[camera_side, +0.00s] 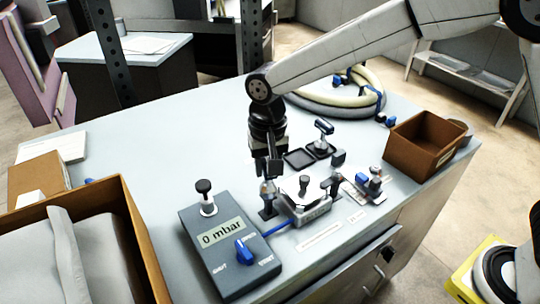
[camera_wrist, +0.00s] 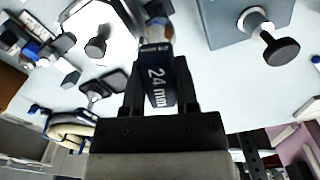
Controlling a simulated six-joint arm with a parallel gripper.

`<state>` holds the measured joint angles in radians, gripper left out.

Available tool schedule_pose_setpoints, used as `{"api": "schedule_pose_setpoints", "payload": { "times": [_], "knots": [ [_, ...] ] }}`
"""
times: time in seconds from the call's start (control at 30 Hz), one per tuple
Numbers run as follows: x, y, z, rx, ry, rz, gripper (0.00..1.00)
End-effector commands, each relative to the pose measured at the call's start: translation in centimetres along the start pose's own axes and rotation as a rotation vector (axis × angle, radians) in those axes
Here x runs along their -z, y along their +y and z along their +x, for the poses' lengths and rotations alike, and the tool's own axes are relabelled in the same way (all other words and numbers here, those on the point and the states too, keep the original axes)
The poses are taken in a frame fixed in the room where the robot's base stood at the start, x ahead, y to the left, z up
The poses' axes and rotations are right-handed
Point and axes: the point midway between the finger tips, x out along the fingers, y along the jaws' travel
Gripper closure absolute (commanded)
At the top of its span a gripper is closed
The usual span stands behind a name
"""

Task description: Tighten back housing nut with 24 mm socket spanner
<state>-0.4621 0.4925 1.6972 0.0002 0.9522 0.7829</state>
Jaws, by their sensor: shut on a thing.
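My gripper (camera_side: 267,166) points down over the bench, just behind and left of the silver housing (camera_side: 312,212). It is shut on the handle of a dark blue spanner marked "24 mm" (camera_wrist: 157,82). In the wrist view the spanner's far end reaches a metal part beside the housing (camera_wrist: 88,28). In the side view the spanner's lower end meets a small upright holder area (camera_side: 268,208) left of the housing. I cannot tell whether the socket sits on a nut. The back housing nut is not clearly visible. A black knob (camera_wrist: 96,47) stands on the housing.
A grey gauge box (camera_side: 222,272) reading "0 mbar" stands front left, with a blue tube to the housing. Small tools stand right of the housing. A brown bin (camera_side: 428,143) is at the right, a coiled hose (camera_side: 335,104) at the back, and an open carton (camera_side: 130,215) at the left.

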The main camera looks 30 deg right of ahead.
Motion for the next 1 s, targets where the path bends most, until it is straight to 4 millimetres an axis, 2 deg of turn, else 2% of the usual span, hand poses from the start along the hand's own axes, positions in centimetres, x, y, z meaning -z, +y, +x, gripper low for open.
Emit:
{"api": "schedule_pose_setpoints", "payload": {
  "times": [0.2, 0.63, 1.0],
  "knots": [
    [0.04, -0.04, -0.08, 0.002, 0.001, 0.096, 1.00],
    [0.04, -0.04, -0.08, 0.002, 0.002, 0.131, 1.00],
    [0.05, -0.04, -0.08, 0.002, 0.001, 0.372, 1.00]
  ]
}}
